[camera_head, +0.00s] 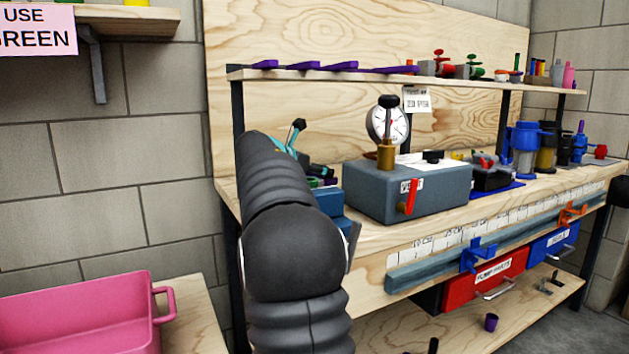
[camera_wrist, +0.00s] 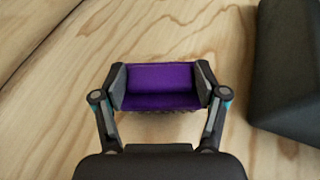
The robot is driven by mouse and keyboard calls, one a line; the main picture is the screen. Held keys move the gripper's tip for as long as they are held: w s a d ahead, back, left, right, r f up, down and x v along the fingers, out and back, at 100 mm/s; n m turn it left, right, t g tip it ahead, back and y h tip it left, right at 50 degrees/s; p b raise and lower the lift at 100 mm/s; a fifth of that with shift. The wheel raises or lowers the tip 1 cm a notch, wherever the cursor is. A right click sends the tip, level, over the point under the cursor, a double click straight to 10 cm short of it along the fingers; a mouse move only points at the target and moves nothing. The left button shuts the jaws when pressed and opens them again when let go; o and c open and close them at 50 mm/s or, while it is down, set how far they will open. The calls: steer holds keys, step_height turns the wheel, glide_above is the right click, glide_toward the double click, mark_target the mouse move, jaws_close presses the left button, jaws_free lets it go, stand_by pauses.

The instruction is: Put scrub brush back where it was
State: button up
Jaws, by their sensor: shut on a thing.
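The scrub brush (camera_wrist: 160,101) shows in the wrist view as a purple block with a dark, bristly lower edge. My gripper (camera_wrist: 160,78) is shut on it, with one dark finger pad pressed against each end. Bare pale wood lies behind and around the brush. I cannot tell whether the brush touches the wood or is held above it. In the head view my black arm reaches over the left end of the workbench (camera_head: 372,241) and hides most of my gripper and the brush.
A dark block (camera_wrist: 287,70) stands right of my gripper in the wrist view. On the bench are a grey-blue box (camera_head: 385,195) with a gauge (camera_head: 388,121) and several blue canisters. A shelf (camera_head: 350,76) with purple tools runs above. A pink tub (camera_head: 80,315) sits lower left.

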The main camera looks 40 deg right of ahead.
steer(key=shift+r, duration=0.1)
steer(key=o, duration=1.3)
steer(key=shift+a, duration=0.15)
steer(key=p+v, duration=0.1)
steer(key=v, duration=1)
steer(key=shift+a+r, duration=0.2)
steer(key=shift+a, duration=0.1)
